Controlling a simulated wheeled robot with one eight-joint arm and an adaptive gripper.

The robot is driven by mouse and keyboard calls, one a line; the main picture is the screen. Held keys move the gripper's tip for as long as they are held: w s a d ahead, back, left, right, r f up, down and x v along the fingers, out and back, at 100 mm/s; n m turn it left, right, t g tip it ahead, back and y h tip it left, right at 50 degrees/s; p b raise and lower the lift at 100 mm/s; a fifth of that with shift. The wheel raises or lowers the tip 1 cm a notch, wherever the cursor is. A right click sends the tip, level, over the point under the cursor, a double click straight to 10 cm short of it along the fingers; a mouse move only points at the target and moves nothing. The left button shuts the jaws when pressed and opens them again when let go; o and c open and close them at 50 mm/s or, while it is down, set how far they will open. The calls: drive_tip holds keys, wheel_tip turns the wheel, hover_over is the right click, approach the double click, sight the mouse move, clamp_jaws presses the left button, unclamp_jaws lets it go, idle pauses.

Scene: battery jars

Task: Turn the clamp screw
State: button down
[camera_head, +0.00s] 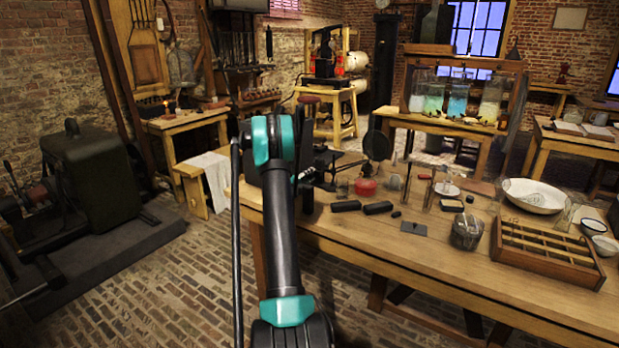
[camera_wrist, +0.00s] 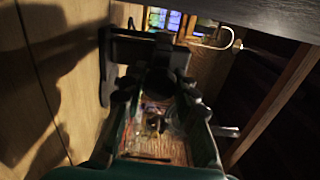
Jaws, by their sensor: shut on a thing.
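My gripper (camera_wrist: 158,84) shows in the wrist view, with its dark fingers closed around a dark part in the middle. This part appears to be the clamp screw (camera_wrist: 160,76); its outline is lost in shadow and the fingers cover much of it. A black clamp body (camera_wrist: 140,48) sits just beyond the fingertips, against the wooden table. In the head view my own arm reaches forward to the table's left end and hides the gripper and the screw. Which way the screw is turned cannot be told.
The wooden workbench (camera_head: 400,255) carries black blocks (camera_head: 345,206), a red round pot (camera_head: 365,187), a glass jar (camera_head: 467,231), a white bowl (camera_head: 536,195) and a slotted wooden tray (camera_head: 548,252). A dark machine (camera_head: 88,180) stands left. Brick floor lies open between.

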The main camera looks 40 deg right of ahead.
drive_tip(key=n, duration=0.4)
drive_tip(key=shift+n, duration=0.3)
drive_tip(key=n, duration=0.4)
drive_tip(key=shift+n, duration=0.3)
drive_tip(key=c, duration=1.2)
unclamp_jaws()
drive_tip(key=shift+o, duration=0.2)
drive_tip(key=shift+a, duration=0.1)
drive_tip(key=v, duration=1.2)
